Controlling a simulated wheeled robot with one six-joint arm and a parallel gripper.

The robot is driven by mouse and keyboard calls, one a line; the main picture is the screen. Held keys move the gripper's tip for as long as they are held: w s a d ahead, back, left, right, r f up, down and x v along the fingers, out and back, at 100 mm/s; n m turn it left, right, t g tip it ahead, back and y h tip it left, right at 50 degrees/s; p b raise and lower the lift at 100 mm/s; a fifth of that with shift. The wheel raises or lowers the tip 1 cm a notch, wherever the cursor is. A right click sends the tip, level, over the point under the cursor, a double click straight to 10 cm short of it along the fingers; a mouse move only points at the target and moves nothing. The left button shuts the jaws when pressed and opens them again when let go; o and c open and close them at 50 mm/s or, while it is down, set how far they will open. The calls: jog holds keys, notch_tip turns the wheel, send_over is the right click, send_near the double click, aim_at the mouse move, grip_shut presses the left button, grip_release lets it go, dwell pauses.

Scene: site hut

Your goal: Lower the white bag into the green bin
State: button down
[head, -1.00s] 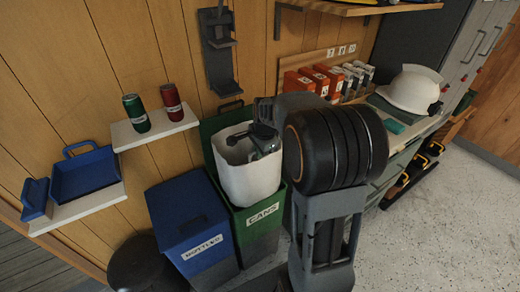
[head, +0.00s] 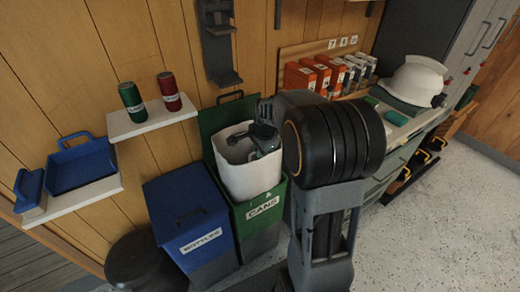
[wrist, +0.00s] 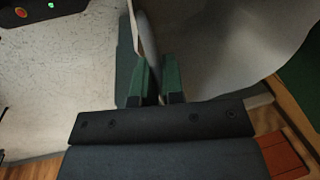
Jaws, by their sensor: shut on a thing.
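The white bag (head: 250,178) is upright and open-topped, at the mouth of the green bin (head: 236,222) in the head view. Its lower edge meets the bin's front rim, so I cannot tell how deep its bottom sits. The bin's green lid (head: 222,113) stands raised behind it. My gripper (head: 264,138) is at the bag's top edge, shut on it. In the wrist view my two green-padded fingers (wrist: 159,85) pinch the thin bag wall, and the bag (wrist: 225,45) fills the upper right.
A blue bin (head: 188,213) labelled BOTTLES stands close on the left. A shelf with a green can (head: 132,101) and a red can (head: 171,92) is on the wall. A white helmet (head: 414,82) lies on the right-hand counter. Speckled floor is free at the right.

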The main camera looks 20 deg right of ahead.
aim_at(261, 162)
jog(key=shift+f+b, duration=1.8)
jog(key=shift+f, duration=1.1)
jog(key=shift+f+b, duration=2.75)
jog(key=shift+f, duration=1)
jog(key=shift+t, duration=0.4)
jog(key=shift+f+b, duration=2.95)
jog(key=shift+f, duration=0.7)
jog(key=c, duration=1.1)
grip_release()
jog(key=shift+c, duration=0.2)
